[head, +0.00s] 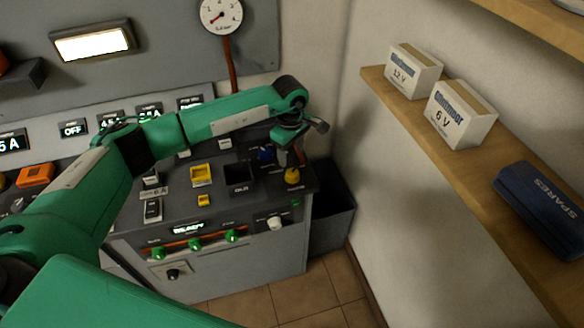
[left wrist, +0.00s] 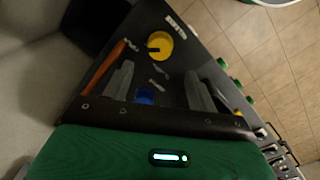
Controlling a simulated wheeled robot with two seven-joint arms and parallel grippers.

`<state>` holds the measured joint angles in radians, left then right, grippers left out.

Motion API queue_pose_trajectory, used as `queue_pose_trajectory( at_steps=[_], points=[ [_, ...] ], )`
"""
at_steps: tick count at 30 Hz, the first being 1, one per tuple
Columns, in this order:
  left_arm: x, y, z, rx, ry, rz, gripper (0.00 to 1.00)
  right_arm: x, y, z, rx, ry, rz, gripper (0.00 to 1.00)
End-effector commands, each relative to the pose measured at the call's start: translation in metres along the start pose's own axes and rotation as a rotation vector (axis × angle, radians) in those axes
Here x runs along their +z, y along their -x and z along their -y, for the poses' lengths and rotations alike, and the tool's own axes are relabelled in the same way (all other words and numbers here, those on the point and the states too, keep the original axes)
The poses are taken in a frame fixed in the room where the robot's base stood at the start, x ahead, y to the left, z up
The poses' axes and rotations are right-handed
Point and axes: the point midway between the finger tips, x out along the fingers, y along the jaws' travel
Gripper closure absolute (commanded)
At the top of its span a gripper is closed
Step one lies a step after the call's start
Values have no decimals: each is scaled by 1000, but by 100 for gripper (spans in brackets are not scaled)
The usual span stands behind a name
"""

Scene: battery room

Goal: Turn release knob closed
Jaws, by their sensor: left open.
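In the left wrist view the yellow knob (left wrist: 160,45) is round with a dark notch on one side. My left gripper (head: 291,156) hangs just above and behind it, pointing down. Its two grey fingers (left wrist: 160,85) are spread apart with nothing between them. The knob lies beyond the fingertips and looks clear of them. My right gripper is in neither view.
The console top (head: 222,222) carries a yellow square switch (head: 201,175), a dark square recess (head: 239,178) and a blue part (head: 265,155). Green knobs (head: 195,244) line its front. A dark bin (head: 333,215) stands at right, below a wooden shelf (head: 470,190) with boxes.

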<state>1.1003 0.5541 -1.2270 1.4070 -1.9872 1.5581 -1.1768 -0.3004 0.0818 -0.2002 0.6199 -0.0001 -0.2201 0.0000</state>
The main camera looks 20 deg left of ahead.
Motion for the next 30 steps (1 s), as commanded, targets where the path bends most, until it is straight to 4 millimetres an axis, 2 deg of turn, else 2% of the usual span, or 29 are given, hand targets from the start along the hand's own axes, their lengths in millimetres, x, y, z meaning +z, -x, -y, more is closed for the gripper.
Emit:
queue_pose_trajectory(
  at_steps=[1,6,12,17,25,26,30],
  points=[
    [1,-10,1,-5,1,2,41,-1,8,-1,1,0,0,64],
    [1,-45,1,-4,2,3,41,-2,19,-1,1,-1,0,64],
    [1,-75,0,-1,1,3,41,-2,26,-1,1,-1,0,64],
    [1,-86,0,-1,1,2,41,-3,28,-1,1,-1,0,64],
    [1,-88,0,1,0,2,41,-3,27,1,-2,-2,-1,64],
    [1,-88,0,1,0,2,43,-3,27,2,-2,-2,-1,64],
    [1,-88,0,1,0,2,71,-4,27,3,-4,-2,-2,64]
  ],
)
